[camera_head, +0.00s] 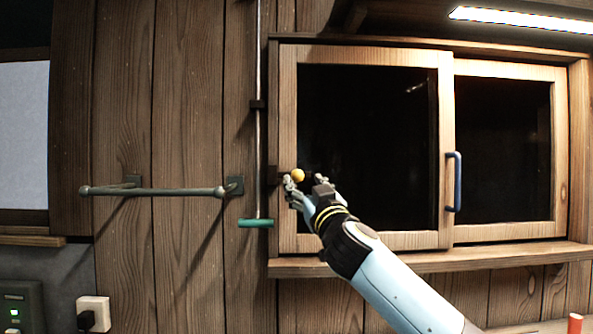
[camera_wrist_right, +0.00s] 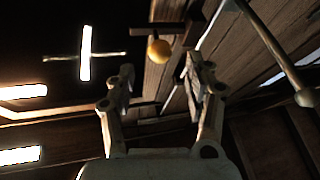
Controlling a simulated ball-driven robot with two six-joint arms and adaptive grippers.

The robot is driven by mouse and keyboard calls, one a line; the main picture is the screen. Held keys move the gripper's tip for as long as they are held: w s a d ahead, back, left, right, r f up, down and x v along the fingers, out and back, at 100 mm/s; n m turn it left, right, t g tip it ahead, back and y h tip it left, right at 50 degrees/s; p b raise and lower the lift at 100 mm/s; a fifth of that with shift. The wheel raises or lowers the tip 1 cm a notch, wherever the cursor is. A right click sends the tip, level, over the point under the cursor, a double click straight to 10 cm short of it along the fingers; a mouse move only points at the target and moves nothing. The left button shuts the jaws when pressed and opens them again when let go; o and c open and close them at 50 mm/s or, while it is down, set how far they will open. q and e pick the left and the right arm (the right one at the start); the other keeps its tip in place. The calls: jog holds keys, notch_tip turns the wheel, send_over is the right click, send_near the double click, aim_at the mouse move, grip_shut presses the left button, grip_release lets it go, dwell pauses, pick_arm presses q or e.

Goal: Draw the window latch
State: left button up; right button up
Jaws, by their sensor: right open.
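The window latch shows as a round yellow knob (camera_head: 298,175) at the left edge of the window's left sash. In the right wrist view the yellow knob (camera_wrist_right: 158,49) sits on a dark bar (camera_wrist_right: 153,28), just beyond the gap between my fingertips. My right gripper (camera_head: 305,182) is open and empty in front of the sash's left side, close to the knob. Its two fingers (camera_wrist_right: 160,72) stand apart in the wrist view. I cannot tell whether a finger touches the knob. My left gripper is not in view.
The wooden window (camera_head: 370,242) has two dark panes and a blue handle (camera_head: 453,181) at the middle. A thin vertical rod (camera_head: 258,150) with a green grip (camera_head: 256,223) hangs left of the window. A metal rail (camera_head: 165,191) juts from the wall farther left. A sill (camera_head: 400,262) runs below.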

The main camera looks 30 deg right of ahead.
aim_at(299, 177)
jog(key=x, duration=0.4)
jog(key=shift+p, duration=0.4)
jog(key=shift+x, duration=1)
jog(key=shift+w+f, duration=0.1)
jog(key=shift+w, duration=0.05)
jog(key=shift+c, duration=0.8)
jog(key=c, duration=0.9)
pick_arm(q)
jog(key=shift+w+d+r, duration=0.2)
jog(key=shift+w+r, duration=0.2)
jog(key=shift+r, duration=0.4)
pick_arm(e)
jog(key=shift+f, duration=0.1)
grip_shut()
